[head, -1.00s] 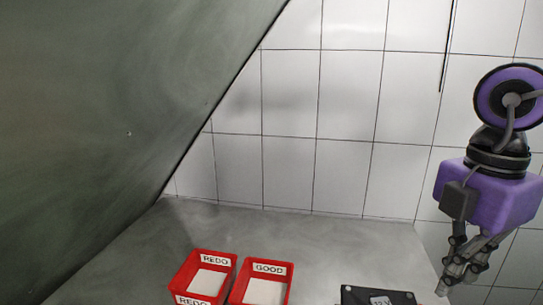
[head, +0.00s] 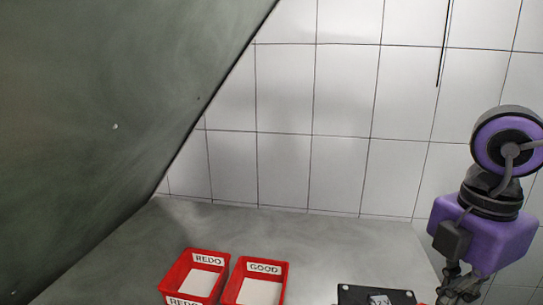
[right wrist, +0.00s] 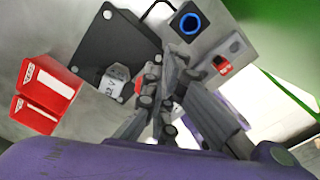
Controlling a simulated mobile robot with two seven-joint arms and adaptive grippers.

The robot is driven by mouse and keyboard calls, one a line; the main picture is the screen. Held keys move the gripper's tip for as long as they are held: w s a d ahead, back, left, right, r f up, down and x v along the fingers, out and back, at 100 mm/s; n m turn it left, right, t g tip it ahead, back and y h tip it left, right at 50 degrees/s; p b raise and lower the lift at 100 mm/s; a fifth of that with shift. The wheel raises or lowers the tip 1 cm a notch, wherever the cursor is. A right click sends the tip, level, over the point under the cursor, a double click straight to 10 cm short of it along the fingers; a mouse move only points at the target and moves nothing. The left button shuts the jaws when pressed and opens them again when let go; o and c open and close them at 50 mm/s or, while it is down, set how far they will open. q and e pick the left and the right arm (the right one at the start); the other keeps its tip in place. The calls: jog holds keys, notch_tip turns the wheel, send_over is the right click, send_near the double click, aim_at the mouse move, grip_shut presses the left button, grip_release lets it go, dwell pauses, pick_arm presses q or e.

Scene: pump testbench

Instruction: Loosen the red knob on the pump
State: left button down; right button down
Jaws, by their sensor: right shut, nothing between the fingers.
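My right gripper (head: 458,290) is at the lower right in the head view, at the bottom edge. In the right wrist view its fingers (right wrist: 172,75) are together and hold nothing. Beyond them is a black panel (right wrist: 112,40) with a white 12 V part (right wrist: 113,82); the panel (head: 360,294) also shows at the bottom of the head view. A small red part (right wrist: 139,85) lies partly behind the fingers, and a red labelled part (right wrist: 221,66) is right of the fingertips. I cannot tell whether either is the pump's red knob. My left gripper is out of view.
A red REDO bin (head: 224,276) and a red GOOD bin (head: 283,284) stand on the grey table (head: 320,228), left of the panel. A dark box with a blue ring (right wrist: 190,22) is beyond the fingertips. A tiled wall (head: 330,100) closes off the back.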

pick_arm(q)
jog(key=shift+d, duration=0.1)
pick_arm(e)
jog(key=shift+s+f, duration=0.1)
jog(key=shift+f, duration=0.25)
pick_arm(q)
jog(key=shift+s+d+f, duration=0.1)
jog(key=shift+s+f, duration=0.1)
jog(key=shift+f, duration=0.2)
pick_arm(e)
jog(key=shift+a+r, duration=0.1)
jog(key=shift+a, duration=0.2)
pick_arm(q)
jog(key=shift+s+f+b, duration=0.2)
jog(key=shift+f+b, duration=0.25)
jog(key=shift+b, duration=0.25)
pick_arm(e)
jog(key=shift+w, duration=0.5)
